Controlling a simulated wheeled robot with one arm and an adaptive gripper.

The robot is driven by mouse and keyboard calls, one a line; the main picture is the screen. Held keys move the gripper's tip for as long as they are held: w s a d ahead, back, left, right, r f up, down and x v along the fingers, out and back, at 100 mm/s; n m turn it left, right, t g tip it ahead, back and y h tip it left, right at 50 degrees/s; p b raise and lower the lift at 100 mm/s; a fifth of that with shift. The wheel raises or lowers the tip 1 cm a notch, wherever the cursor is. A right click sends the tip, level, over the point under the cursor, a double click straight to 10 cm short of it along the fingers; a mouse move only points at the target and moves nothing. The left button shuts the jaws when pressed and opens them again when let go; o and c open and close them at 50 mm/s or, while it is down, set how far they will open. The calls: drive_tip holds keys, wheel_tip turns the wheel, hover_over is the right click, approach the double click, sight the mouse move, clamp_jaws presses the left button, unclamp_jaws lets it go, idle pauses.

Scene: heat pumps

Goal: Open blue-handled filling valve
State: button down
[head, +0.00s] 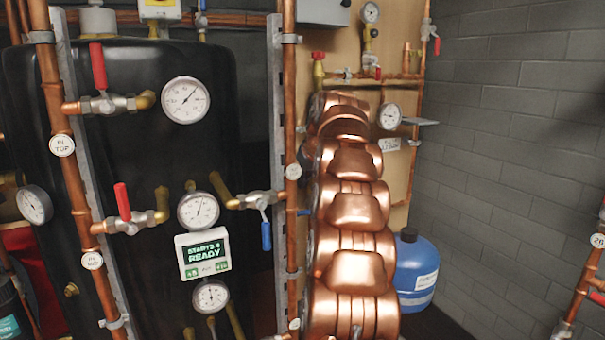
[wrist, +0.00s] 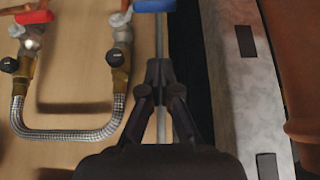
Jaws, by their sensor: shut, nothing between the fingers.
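In the wrist view the blue handle (wrist: 155,5) lies level across the top edge of the picture, partly cut off. It joins a metal valve (wrist: 119,38) on its left. A red-handled valve (wrist: 32,17) stands further left, and a braided hose (wrist: 70,134) loops between the two. My gripper (wrist: 160,68) is shut and empty, its fingertips below the blue handle in the picture. I cannot tell how far it is from the handle in depth. In the head view my gripper is not seen. A larger blue handle (head: 266,236) hangs down from another valve there.
A vertical grey strip (wrist: 245,90) stands right of my gripper in the wrist view. In the head view, a black tank (head: 150,65) with gauges and red-handled valves is at left. Copper-coloured segmented shapes hide much of the wooden panel (head: 400,60). A blue vessel (head: 416,265) stands low behind.

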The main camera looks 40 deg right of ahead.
hover_over(300, 212)
drive_tip(key=f, duration=0.4)
drive_tip(key=shift+w+d+p, duration=0.15)
drive_tip(key=shift+w+p, duration=0.2)
drive_tip(key=shift+p, duration=0.05)
drive_tip(key=shift+s+f, duration=0.3)
drive_tip(key=shift+f, duration=0.55)
drive_tip(key=shift+s+f+p, duration=0.1)
drive_tip(key=shift+f+p, duration=0.2)
drive_tip(key=shift+f, duration=0.7)
